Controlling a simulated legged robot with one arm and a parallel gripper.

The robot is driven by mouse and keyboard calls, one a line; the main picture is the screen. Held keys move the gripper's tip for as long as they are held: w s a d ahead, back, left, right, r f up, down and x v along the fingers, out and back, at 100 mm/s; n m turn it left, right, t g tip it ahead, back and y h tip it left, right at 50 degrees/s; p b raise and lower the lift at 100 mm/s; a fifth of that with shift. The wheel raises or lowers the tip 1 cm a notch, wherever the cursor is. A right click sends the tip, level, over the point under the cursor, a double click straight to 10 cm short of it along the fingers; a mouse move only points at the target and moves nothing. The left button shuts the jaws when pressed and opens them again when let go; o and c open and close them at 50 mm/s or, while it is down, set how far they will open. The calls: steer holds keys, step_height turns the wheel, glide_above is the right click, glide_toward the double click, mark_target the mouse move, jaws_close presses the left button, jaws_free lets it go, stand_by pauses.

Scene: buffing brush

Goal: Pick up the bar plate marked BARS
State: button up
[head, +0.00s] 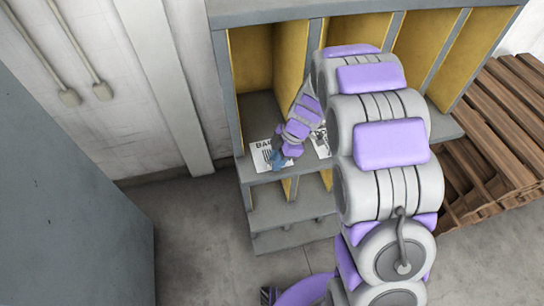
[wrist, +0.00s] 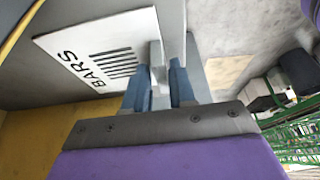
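The bar plate (wrist: 75,32) is white with black BARS lettering and several black stripes. It shows at the upper left in the wrist view, and in the head view it lies at the front of a cubby shelf (head: 259,147), partly hidden by my gripper. My gripper (wrist: 160,85) has its blue fingers apart at the plate's edge. A small light grey piece (wrist: 156,56) shows between and beyond the fingers; I cannot tell whether it belongs to the plate or whether the fingers touch it. In the head view my gripper (head: 279,158) is over the plate's right side.
A second white plate with a dark print (head: 321,143) lies to the right on the same shelf, partly hidden by my arm. Grey dividers and yellow panels bound the cubbies. Wooden slats (head: 505,110) stand at the right, a grey panel (head: 60,200) at the left.

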jaws_close()
steer(key=shift+r, duration=0.15)
